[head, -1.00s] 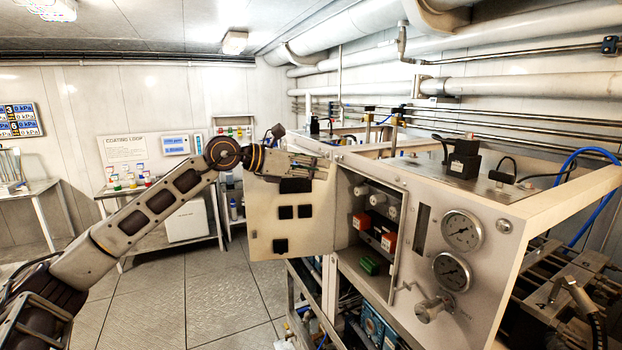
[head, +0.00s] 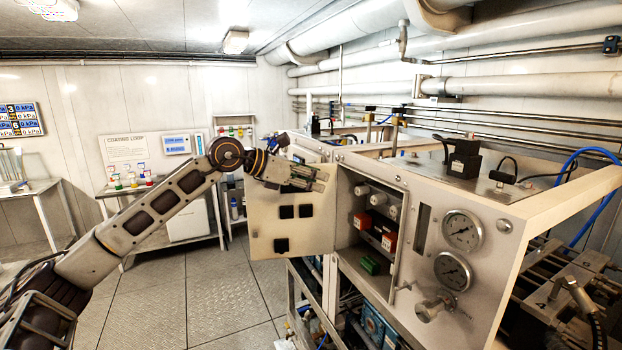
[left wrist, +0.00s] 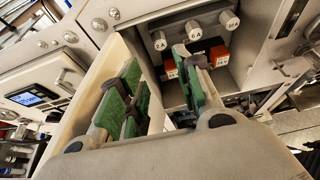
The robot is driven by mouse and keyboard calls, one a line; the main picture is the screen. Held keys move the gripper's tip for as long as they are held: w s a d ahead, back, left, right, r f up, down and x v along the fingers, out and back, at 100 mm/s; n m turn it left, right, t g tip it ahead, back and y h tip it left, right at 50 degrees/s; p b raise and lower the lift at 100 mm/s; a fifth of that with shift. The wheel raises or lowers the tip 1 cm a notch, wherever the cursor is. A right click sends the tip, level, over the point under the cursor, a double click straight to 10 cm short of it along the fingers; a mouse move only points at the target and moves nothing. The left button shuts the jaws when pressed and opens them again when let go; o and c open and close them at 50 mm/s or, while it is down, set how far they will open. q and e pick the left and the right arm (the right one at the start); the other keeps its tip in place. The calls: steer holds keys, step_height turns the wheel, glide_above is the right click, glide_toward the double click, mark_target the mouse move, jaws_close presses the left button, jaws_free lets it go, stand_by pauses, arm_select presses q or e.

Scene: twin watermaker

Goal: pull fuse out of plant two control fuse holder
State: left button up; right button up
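Three pale round fuse holders stand in a row at the top of the open control box: a left one (head: 361,190), a middle one (head: 377,199) and a right one (head: 393,211). In the left wrist view they show as the left (left wrist: 159,41), middle (left wrist: 193,30) and right (left wrist: 228,20) caps, with small rating marks. I cannot read which is plant two control. My left gripper (head: 324,178) is in front of the open door, left of the holders and apart from them. In the left wrist view its green-padded fingers (left wrist: 163,92) are spread, with nothing between them.
The open door (head: 290,225) hangs left of the box. Orange-red blocks (head: 389,241) and a green block (head: 369,265) sit below the holders. Gauges (head: 462,230) and a valve (head: 435,306) stick out to the right. The floor (head: 225,290) left of the cabinet is clear.

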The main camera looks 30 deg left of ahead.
arm_select(q)
steer(key=p, duration=0.3)
glide_toward(357, 192)
steer(key=x, duration=0.5)
steer(key=shift+w+d+r, duration=0.15)
steer(key=shift+w+r, duration=0.05)
steer(key=shift+w, duration=0.05)
steer(key=shift+p+x, duration=0.5)
steer(key=shift+x, duration=0.85)
steer(key=shift+f, duration=0.1)
steer(key=shift+c, duration=0.3)
jaws_close()
steer(key=shift+c, duration=2.2)
jaws_free()
jaws_close()
steer(key=shift+s, duration=0.2)
